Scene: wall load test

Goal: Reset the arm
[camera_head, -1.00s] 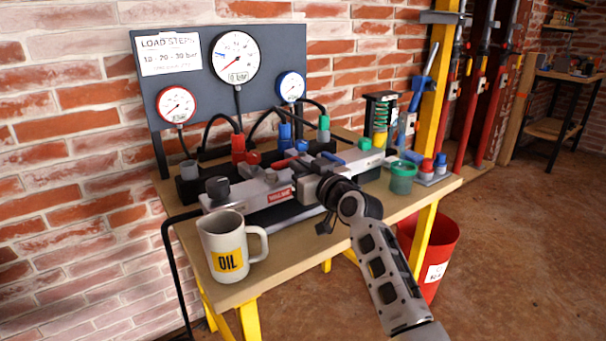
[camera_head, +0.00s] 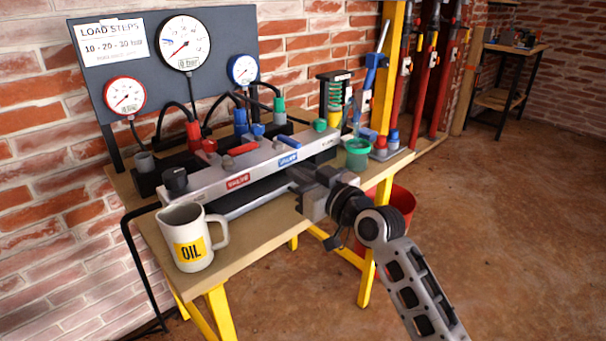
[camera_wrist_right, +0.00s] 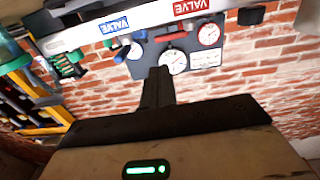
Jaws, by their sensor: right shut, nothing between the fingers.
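My right gripper (camera_head: 296,178) is in front of the grey valve manifold (camera_head: 262,163), at the bench's front edge. Its fingers point toward the manifold and look apart from it. In the right wrist view the closed fingers (camera_wrist_right: 158,78) stand together with nothing between them, and the manifold (camera_wrist_right: 150,20) runs across the top. The manifold carries a red label (camera_head: 238,181), a blue label (camera_head: 288,160), a red lever (camera_head: 240,149) and a blue lever (camera_head: 290,141). My left gripper is not in view.
A white OIL mug (camera_head: 190,238) stands at the bench's front left corner. A green cup (camera_head: 357,155) sits right of the manifold. A gauge panel (camera_head: 228,75) stands behind it. A red bucket (camera_head: 398,205) is on the floor beside the bench. The floor at right is clear.

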